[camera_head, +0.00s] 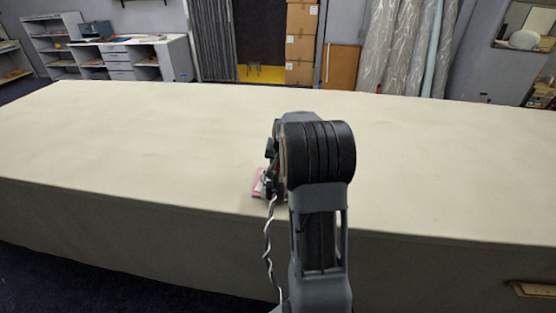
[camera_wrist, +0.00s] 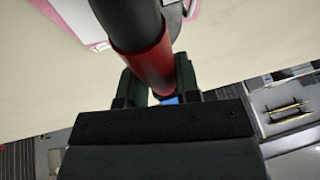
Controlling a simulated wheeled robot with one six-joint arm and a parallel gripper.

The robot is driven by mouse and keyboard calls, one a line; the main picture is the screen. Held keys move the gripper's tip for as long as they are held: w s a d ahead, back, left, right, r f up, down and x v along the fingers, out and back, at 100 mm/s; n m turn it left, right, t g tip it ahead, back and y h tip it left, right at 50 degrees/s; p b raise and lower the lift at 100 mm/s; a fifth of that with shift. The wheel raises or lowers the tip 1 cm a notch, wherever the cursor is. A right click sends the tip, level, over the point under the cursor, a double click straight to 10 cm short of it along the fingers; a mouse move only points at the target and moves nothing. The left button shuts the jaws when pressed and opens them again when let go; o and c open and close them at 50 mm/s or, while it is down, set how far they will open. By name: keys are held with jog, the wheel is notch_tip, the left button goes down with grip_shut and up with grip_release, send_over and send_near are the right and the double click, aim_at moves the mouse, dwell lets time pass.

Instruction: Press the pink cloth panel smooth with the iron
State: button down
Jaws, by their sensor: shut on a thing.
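My gripper (camera_wrist: 160,80) is shut on the iron's red and black handle (camera_wrist: 150,55), which lies between its dark green fingers in the wrist view. In the head view a small corner of the pink panel (camera_head: 257,184) lies near the table's front edge, left of my arm. My arm hides most of the iron, the panel and my gripper in that view. I cannot tell whether the iron touches the cloth.
The long cream table (camera_head: 130,130) is otherwise bare, with wide free room left, right and behind. A pale twisted cord (camera_head: 267,245) hangs over its front edge beside my arm. Shelves (camera_head: 60,40), stacked boxes (camera_head: 301,45) and wrapped rolls (camera_head: 395,50) stand beyond the table.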

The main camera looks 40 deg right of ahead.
jog(key=shift+f+b, duration=0.25)
jog(key=shift+b, duration=0.05)
jog(key=shift+s+f, duration=0.1)
jog(key=shift+f, duration=0.25)
dwell(1.7)
jog(key=shift+r, duration=0.15)
jog(key=shift+r+p, duration=2.15)
jog(key=shift+r, duration=1.5)
jog(key=shift+w, duration=0.2)
